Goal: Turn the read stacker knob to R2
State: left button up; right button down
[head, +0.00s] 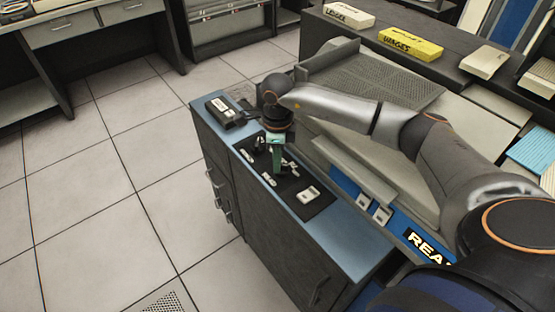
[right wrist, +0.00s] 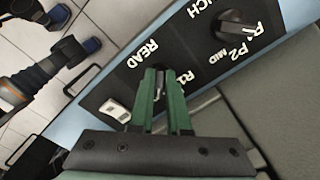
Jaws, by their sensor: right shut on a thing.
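The black control panel (right wrist: 195,55) carries white lettering reading READ, R1, P2 and MID in the right wrist view. My right gripper (right wrist: 160,85) has its green fingers down on the panel beside READ, closed around the read stacker knob (right wrist: 159,84). The knob is mostly hidden between the fingers, so its pointer direction cannot be read. In the head view the right gripper (head: 277,160) points down onto the panel (head: 318,205) and covers part of it. A second dark knob (right wrist: 237,30) stands by the P2 label, clear of the fingers. My left gripper is not in view.
A white rocker switch (right wrist: 115,110) sits near the gripper. The panel lies on a blue-topped cabinet (head: 345,245). A black box (head: 230,111) stands at its far end. The sloped machine (head: 370,160) rises on the right, under my right arm. Tiled floor is open to the left.

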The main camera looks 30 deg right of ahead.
jog(key=shift+n+b, duration=0.3)
jog(key=shift+n, duration=0.3)
jog(key=shift+s+a+n+b, duration=0.1)
jog(key=shift+n+b, duration=0.3)
jog(key=shift+n, duration=0.8)
jog(key=n+b, duration=0.1)
jog(key=n, duration=0.2)
jog(key=shift+s, duration=0.1)
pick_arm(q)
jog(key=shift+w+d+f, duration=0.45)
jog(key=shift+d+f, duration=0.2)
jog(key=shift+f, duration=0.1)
pick_arm(e)
jog(key=shift+s+n, duration=0.1)
jog(key=shift+n, duration=0.8)
pick_arm(q)
jog(key=shift+b, duration=0.3)
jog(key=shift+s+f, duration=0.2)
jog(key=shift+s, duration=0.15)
pick_arm(e)
jog(key=shift+n, duration=0.3)
jog(key=c, duration=0.9)
grip_release()
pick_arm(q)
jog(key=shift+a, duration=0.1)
